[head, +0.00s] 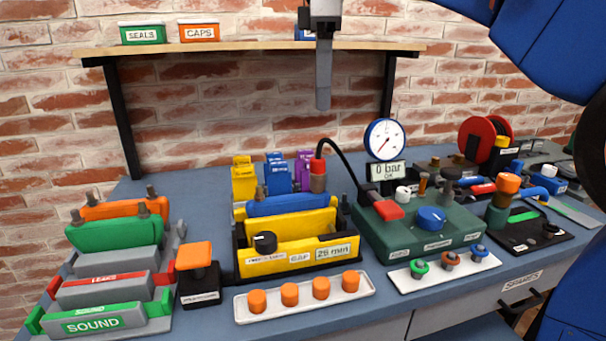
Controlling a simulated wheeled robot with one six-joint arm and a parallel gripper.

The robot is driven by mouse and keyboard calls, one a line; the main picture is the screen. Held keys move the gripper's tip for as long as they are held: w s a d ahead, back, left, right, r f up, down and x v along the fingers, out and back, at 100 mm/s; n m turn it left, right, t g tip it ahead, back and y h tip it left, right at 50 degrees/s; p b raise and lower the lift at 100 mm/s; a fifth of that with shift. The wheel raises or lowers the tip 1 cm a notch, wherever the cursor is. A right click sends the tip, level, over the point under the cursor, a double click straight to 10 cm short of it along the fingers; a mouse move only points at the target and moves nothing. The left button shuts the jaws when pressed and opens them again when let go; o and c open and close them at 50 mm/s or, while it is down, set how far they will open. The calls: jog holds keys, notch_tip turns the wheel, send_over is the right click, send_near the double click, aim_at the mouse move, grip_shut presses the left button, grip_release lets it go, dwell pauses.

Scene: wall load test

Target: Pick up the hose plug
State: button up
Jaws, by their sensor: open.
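A black hose (345,150) arcs up from the green test box (418,235) and down to its left. At its end is a plug with a red top (318,166) and a brown lower part, standing upright among the coloured blocks behind the yellow block. I take this to be the hose plug. My gripper (323,105) hangs above it, pointing down, clearly apart from it. I see the fingers edge-on, one covering the other, with nothing visible held. The plug's lowest part is hidden by the blue block (290,205).
A gauge (384,139) reading 0 bar stands right of the hose. Yellow, blue and purple upright blocks (304,170) stand just left of the plug. A shelf (250,46) runs along the brick wall behind my gripper. A white tray (365,285) with orange knobs lies in front.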

aim_at(318, 172)
jog(key=f, duration=1.7)
jog(key=shift+a, duration=0.25)
jog(key=shift+c, duration=0.6)
grip_shut()
jog(key=shift+r, duration=4.95)
